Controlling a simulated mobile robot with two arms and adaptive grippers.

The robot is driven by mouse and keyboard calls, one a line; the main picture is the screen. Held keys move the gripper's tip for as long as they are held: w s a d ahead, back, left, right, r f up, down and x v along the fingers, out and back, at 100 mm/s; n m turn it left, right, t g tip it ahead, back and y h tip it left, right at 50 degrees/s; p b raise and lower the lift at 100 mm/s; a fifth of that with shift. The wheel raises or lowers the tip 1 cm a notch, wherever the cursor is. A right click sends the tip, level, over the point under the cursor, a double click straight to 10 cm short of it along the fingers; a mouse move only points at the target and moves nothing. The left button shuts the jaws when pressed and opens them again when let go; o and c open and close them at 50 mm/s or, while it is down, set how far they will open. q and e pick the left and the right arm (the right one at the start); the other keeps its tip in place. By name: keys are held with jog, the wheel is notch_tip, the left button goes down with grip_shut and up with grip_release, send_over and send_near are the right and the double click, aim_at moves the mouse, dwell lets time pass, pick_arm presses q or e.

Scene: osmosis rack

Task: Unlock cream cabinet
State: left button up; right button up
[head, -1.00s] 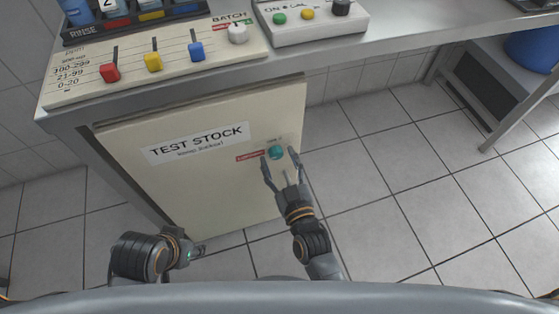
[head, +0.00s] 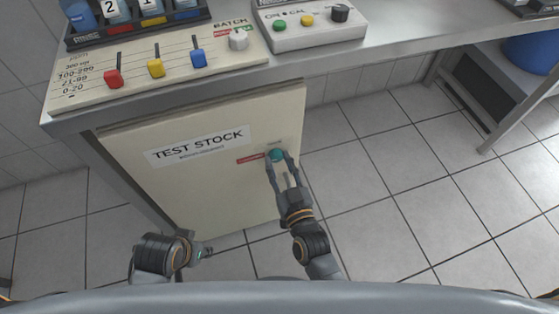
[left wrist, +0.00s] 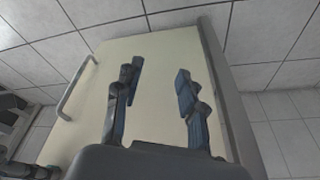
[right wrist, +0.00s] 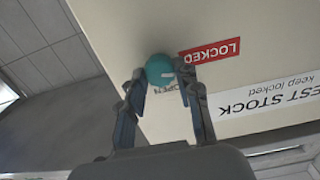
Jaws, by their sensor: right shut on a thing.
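The cream cabinet (head: 215,190) stands under the bench, its door flush and shut, with a "TEST STOCK" label (head: 198,146). A round teal knob (head: 277,154) is at the door's upper right, beside a red "LOCKED" label (right wrist: 209,49). In the right wrist view, the knob (right wrist: 159,68) has a white mark on the side toward that label, and the "OPEN" lettering is partly hidden by a finger. My right gripper (head: 279,158) is shut on the knob. My left gripper (left wrist: 158,85) is open and empty, facing a cream panel.
A grey bar handle (left wrist: 76,90) shows on the panel in the left wrist view. Above is the bench top (head: 400,35) with a slider panel (head: 155,75) and a button box (head: 310,22). The tiled floor (head: 390,200) to the right is clear.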

jog(key=m+p, duration=0.2)
jog(key=m, duration=0.4)
jog(key=shift+r+p, duration=0.1)
jog(key=shift+p, duration=0.2)
jog(key=shift+m, duration=2.9)
jog(key=m, duration=0.3)
jog(key=shift+m, duration=0.6)
pick_arm(q)
notch_tip(320, 180, down, 11)
jog(key=s, duration=0.1)
jog(key=shift+s+r+g, duration=0.2)
jog(key=shift+s+g, duration=0.1)
jog(key=shift+g, duration=0.1)
